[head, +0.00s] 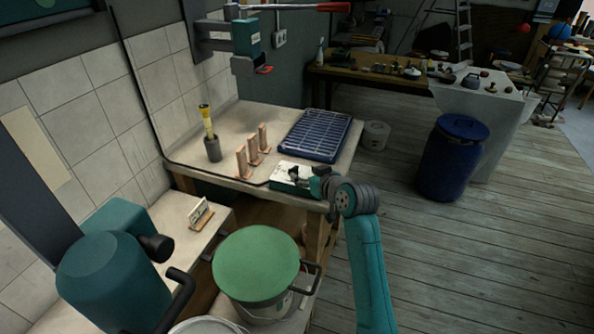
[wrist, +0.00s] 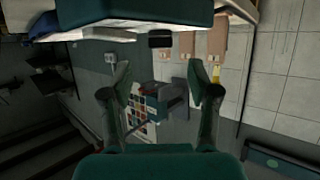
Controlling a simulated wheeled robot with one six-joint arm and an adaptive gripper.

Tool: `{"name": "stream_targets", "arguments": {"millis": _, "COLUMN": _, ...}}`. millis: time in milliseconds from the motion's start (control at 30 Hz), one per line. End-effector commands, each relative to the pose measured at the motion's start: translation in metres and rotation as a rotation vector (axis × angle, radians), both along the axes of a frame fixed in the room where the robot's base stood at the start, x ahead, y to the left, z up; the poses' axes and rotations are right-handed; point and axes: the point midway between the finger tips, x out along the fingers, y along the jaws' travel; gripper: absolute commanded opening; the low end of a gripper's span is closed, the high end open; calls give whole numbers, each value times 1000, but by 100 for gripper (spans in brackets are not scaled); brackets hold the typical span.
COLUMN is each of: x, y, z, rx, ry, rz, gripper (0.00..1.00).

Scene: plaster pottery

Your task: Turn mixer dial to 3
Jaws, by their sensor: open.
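The teal mixer-like machine (head: 105,270) stands at the lower left of the head view, with a black knob-like part (head: 157,247) on its right side. No dial numbers can be read, and I cannot tell which part is the mixer dial. My gripper (head: 298,174) is by a small white-and-green box (head: 283,184) on the front edge of the bench, well right of the machine. In the wrist view my gripper (wrist: 164,80) has its fingers wide apart with nothing between them. A green body (wrist: 135,15) and a small black part (wrist: 160,39) show above the fingers.
A green-lidded bucket (head: 256,265) stands between the machine and my arm. A blue barrel (head: 450,160) is at right, with open floor before it.

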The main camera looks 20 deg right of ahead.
Motion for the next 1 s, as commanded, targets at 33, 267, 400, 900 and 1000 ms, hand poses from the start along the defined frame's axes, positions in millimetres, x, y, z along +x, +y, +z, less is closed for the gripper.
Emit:
{"name": "stream_targets", "arguments": {"millis": 33, "x": 9, "y": 3, "z": -3, "rx": 0, "ry": 1, "rz": 1, "gripper": 60}}
{"name": "stream_targets", "arguments": {"millis": 267, "x": 38, "y": 10, "z": -16, "rx": -1, "ry": 1, "rz": 0, "gripper": 60}}
{"name": "stream_targets", "arguments": {"millis": 400, "x": 48, "y": 12, "z": -20, "rx": -1, "ry": -1, "rz": -1, "gripper": 60}}
{"name": "stream_targets", "arguments": {"millis": 900, "x": 51, "y": 13, "z": -22, "rx": -1, "ry": -1, "rz": -1, "gripper": 25}}
{"name": "stream_targets", "arguments": {"millis": 1000, "x": 51, "y": 13, "z": -22, "rx": -1, "ry": -1, "rz": -1, "gripper": 0}}
